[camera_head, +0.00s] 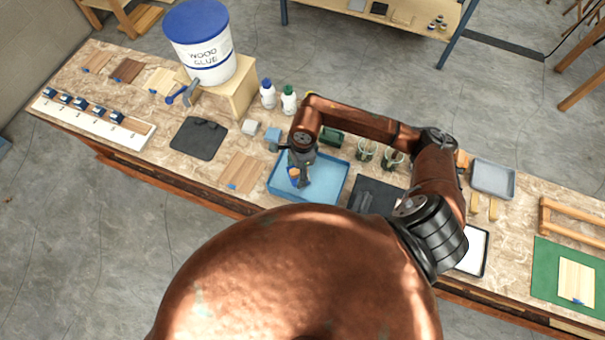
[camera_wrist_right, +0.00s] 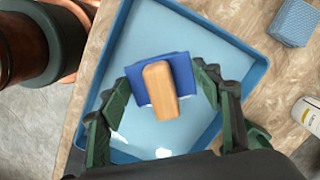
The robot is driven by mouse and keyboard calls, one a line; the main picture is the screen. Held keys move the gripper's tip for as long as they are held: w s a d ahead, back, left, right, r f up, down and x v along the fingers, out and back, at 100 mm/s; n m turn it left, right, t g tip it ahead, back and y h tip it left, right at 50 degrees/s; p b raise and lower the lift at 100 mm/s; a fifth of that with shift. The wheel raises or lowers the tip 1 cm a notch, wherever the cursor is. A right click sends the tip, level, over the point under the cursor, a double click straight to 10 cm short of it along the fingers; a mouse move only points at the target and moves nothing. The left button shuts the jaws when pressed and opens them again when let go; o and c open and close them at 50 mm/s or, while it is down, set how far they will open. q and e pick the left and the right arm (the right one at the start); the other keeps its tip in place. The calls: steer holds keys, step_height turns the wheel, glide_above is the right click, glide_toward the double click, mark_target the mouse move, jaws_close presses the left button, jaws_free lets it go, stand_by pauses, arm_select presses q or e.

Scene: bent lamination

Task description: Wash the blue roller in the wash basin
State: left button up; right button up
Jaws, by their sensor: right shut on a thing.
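The blue roller (camera_wrist_right: 181,68) has a light wooden handle (camera_wrist_right: 160,90) and is held between the fingers of my right gripper (camera_wrist_right: 163,86). In the head view the right gripper (camera_head: 300,167) reaches down over the light blue wash basin (camera_head: 326,190), with the roller (camera_head: 294,177) low inside the basin's outline. The basin also fills the middle of the wrist view (camera_wrist_right: 228,40), with bright reflections on its floor. I cannot tell whether the roller touches the floor or any water. My left gripper is not in view.
White bottles (camera_head: 288,97) stand behind. A glue bucket (camera_head: 203,50) stands on a wooden box. Dark mats (camera_head: 199,138) lie on the bench.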

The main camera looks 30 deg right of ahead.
steer(key=shift+w+a, duration=0.35)
steer(key=shift+w, duration=0.05)
steer(key=shift+s+d, duration=0.1)
steer(key=shift+s+d+b, duration=0.4)
steer(key=shift+s+d, duration=1.55)
steer(key=shift+s, duration=0.3)
steer(key=shift+w+a+b, duration=0.75)
steer(key=shift+w+a, duration=0.25)
steer(key=shift+w, duration=0.2)
steer(key=shift+w+a+b, duration=0.7)
steer(key=shift+w+a, duration=0.3)
steer(key=shift+w, duration=0.15)
steer(key=shift+s+d, duration=0.1)
